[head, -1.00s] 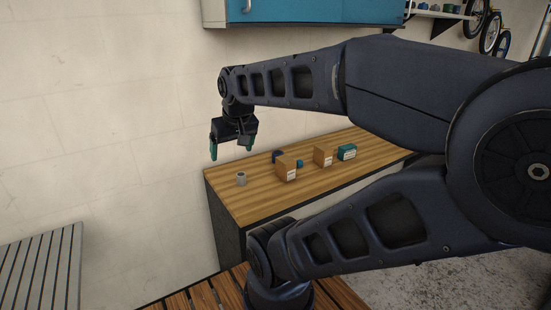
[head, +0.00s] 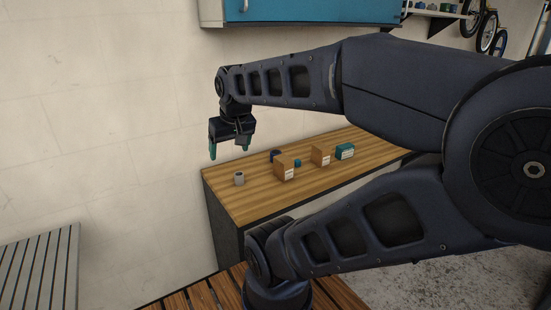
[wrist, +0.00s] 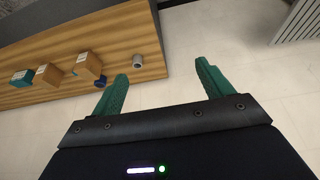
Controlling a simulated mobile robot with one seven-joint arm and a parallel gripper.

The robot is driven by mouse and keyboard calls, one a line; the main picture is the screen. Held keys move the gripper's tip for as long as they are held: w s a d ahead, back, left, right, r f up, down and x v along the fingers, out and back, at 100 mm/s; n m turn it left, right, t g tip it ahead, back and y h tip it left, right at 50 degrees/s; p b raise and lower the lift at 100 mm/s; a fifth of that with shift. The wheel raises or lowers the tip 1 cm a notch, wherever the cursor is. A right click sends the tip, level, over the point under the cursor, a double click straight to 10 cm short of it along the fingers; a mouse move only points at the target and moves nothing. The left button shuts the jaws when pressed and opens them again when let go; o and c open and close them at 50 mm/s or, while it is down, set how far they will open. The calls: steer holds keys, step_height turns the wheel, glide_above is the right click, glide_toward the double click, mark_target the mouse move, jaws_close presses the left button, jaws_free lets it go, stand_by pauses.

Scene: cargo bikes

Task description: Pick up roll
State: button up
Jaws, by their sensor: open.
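A small grey cylinder with a dark hole in its top, which looks like the roll (head: 239,178), stands upright near the left end of the wooden-topped bench (head: 232,199). It also shows in the wrist view (wrist: 138,61), near the bench edge. My gripper (head: 229,150) is open and empty, with green fingers pointing down. It hangs above the bench's left end, higher than the roll and apart from it.
Two cardboard boxes (head: 285,170) (head: 321,156), a teal box (head: 345,151), a small teal item (head: 297,163) and a dark blue item (head: 276,155) stand right of the roll. A blue cabinet (head: 310,11) hangs above. A slatted surface (head: 40,265) is at lower left.

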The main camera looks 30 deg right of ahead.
steer(key=w+d+f+m+y, duration=0.15)
steer(key=w+d, duration=0.25)
steer(key=w, duration=0.7)
steer(key=m+g+h, duration=0.1)
steer(key=m+h, duration=0.4)
steer(key=m, duration=0.2)
glide_toward(276, 153)
steer(key=w, duration=0.1)
steer(key=shift+y, duration=0.25)
steer(key=x, duration=0.5)
steer(key=shift+d+f, duration=0.25)
steer(key=shift+d, duration=0.1)
steer(key=shift+s+x, duration=0.15)
steer(key=shift+x, duration=1.2)
steer(key=shift+s+x, duration=0.15)
steer(key=shift+x, duration=1.25)
steer(key=shift+a+f, duration=0.1)
